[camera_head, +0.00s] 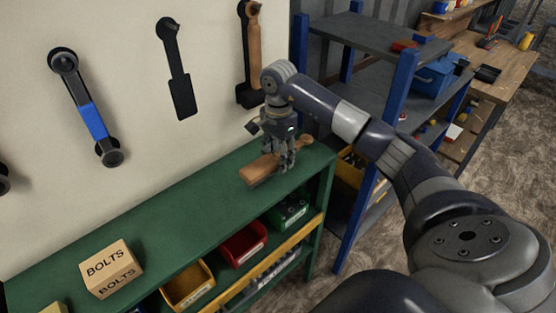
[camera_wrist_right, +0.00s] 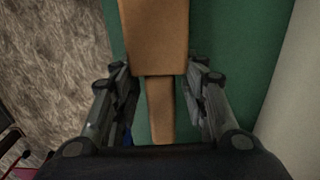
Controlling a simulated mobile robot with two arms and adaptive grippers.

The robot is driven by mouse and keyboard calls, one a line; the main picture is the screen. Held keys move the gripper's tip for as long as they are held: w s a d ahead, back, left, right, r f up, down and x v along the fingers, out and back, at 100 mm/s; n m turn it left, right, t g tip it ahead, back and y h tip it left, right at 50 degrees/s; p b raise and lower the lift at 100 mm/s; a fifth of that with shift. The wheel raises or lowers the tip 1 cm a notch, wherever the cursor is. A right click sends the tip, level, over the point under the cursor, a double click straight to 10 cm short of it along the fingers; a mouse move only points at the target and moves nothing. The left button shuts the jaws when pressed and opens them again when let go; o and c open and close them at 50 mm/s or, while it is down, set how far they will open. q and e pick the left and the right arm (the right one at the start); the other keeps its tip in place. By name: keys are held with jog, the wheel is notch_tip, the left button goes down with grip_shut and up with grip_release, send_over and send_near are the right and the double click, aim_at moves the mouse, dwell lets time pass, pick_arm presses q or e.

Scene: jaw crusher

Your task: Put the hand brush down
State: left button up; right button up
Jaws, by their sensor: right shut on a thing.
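The hand brush (camera_head: 261,168) is brown and wooden and lies low at the green shelf top (camera_head: 190,213), near its right end. I cannot tell whether it rests on the surface or is held just above it. My right gripper (camera_head: 279,160) points down over the handle. In the right wrist view the brush's wide body (camera_wrist_right: 154,35) is at the top and its narrow handle (camera_wrist_right: 160,110) runs between the fingers of my right gripper (camera_wrist_right: 162,95). The gripper is shut on the handle. My left gripper does not show.
A box marked BOLTS (camera_head: 110,268) stands on the shelf top at the left. Between it and the brush the top is clear. Tools hang on the pale wall behind, including a wooden-handled one (camera_head: 254,50). A blue-posted rack (camera_head: 385,110) stands right. Coloured bins (camera_head: 243,245) sit below.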

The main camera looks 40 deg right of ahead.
aim_at(278, 165)
jog(key=shift+w+d, duration=0.15)
jog(key=shift+w, duration=0.1)
notch_tip(278, 165, down, 3)
jog(key=shift+r+p, duration=0.1)
jog(key=shift+p, duration=1.1)
jog(key=shift+w+f, duration=0.1)
jog(key=shift+f, duration=0.3)
jog(key=shift+f, duration=0.2)
jog(key=o, duration=1.1)
jog(key=shift+r, duration=0.1)
